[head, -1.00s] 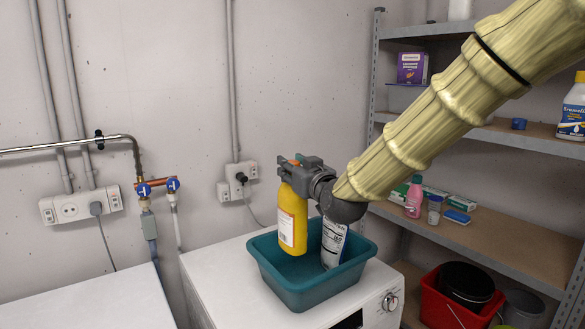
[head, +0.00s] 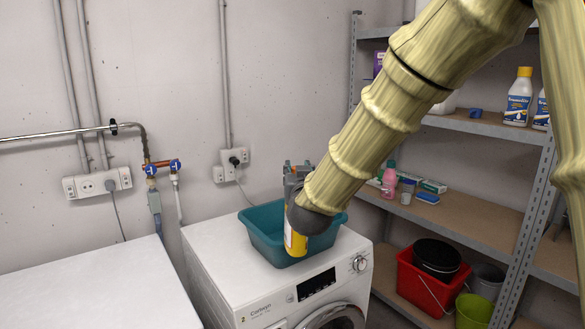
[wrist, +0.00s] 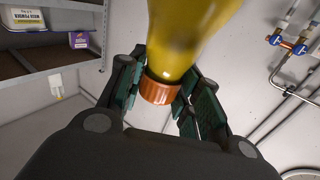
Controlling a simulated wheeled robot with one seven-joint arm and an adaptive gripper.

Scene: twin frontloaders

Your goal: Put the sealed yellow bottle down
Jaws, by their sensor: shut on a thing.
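My gripper (head: 297,175) is shut on the yellow bottle (head: 295,243), near its orange cap (wrist: 160,90). The bottle hangs roughly upright, and my wrist hides its middle in the head view. The yellow body (wrist: 190,32) also shows in the wrist view, between the fingers. In the head view the bottle overlaps the near wall of the teal tub (head: 262,243); I cannot tell whether it is over the tub or in front of it. The tub stands on a white washing machine (head: 230,275).
A second white top (head: 95,290) at the left is clear. Metal shelves (head: 470,215) at the right hold several bottles and boxes. A red bucket (head: 420,285) stands low on the right. Pipes and sockets (head: 97,184) line the wall.

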